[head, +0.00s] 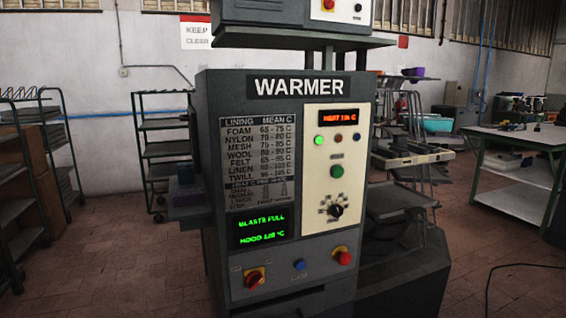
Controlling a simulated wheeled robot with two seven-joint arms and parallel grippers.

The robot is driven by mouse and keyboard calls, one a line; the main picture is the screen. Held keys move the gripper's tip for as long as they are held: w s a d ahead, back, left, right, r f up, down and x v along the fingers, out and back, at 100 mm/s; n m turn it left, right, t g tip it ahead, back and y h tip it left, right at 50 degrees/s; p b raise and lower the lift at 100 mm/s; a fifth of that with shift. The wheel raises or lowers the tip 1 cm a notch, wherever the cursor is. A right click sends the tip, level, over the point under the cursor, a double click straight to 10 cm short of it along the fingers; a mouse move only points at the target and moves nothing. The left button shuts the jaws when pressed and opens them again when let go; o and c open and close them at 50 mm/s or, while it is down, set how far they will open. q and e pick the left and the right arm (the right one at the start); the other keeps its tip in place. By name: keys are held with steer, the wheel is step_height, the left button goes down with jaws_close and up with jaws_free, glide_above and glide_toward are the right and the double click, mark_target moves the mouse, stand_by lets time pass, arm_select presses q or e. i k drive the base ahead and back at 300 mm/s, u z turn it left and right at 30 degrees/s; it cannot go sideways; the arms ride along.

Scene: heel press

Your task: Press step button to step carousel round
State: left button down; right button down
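The grey warmer machine (230,105) stands upright in the middle of the head view. Its pale control panel (350,150) carries a large green button (337,171), small green and red lamps above it, and a black dial (335,210). The lower panel has a blue button (299,265) between two red knobs, the left one (255,278) and the right one (344,257). I cannot read which button is the step button. No carousel can be clearly made out; dark stacked parts show at the machine's right side. Neither gripper is in view.
A green display (262,230) reads "BLASTS FULL" and "HOOD 128 °C"; the last digits are blurred. Shelf racks (160,140) stand at the left, a work table (520,140) at the right. A black cable (500,268) lies on the brick floor.

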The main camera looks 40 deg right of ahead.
mark_target(338, 172)
steer(key=z, duration=0.6)
steer(key=i, duration=1.15)
steer(key=z, duration=0.75)
